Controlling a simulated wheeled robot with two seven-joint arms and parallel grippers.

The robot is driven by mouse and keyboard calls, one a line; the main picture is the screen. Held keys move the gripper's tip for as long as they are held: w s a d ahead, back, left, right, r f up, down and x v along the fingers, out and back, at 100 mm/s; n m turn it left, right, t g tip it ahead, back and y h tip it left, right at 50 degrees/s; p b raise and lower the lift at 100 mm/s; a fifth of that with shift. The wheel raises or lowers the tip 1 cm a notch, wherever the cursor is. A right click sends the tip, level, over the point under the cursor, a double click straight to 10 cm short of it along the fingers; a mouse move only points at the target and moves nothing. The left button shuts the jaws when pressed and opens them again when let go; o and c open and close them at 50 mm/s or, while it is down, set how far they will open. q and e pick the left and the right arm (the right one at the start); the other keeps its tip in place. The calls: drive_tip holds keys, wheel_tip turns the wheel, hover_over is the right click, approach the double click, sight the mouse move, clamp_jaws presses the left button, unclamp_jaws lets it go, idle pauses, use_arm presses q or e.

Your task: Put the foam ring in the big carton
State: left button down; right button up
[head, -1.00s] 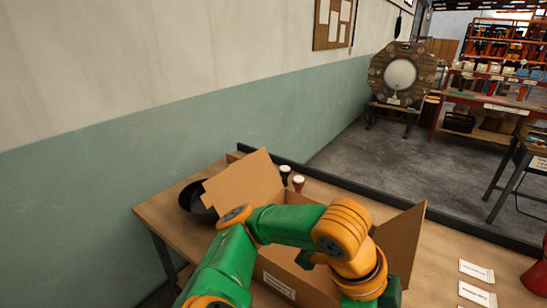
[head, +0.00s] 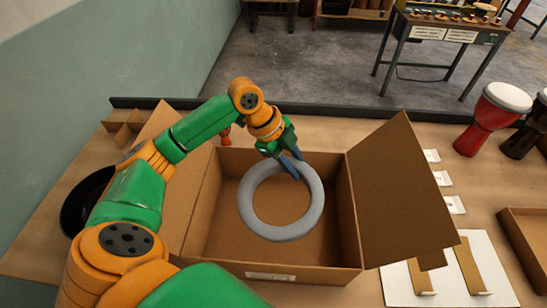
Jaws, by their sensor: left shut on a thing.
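The foam ring (head: 316,200) is grey and round. The big carton (head: 320,274) is brown cardboard with its flaps spread open and a white label on its front wall. My left gripper (head: 292,168) is shut on the far side of the ring. The ring hangs tilted over the carton's open inside, within its rim as seen from above. I cannot tell how far it is above the carton's floor. My right gripper is not in view.
A black pan (head: 84,200) lies left of the carton, partly hidden by my arm. A red goblet drum (head: 489,122) and a dark one stand at the right. A white board (head: 398,288) with cardboard pieces lies at the front right.

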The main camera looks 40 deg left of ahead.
use_arm(q)
drive_tip(key=f, duration=0.6)
drive_tip(key=f+p, duration=0.1)
drive_tip(key=f, duration=0.3)
drive_tip(key=shift+a+f, duration=0.1)
drive_tip(key=shift+a, duration=0.25)
drive_tip(key=shift+f, duration=0.35)
drive_tip(key=shift+f, duration=0.1)
drive_tip(key=shift+f, duration=0.15)
drive_tip(key=c, duration=0.6)
unclamp_jaws()
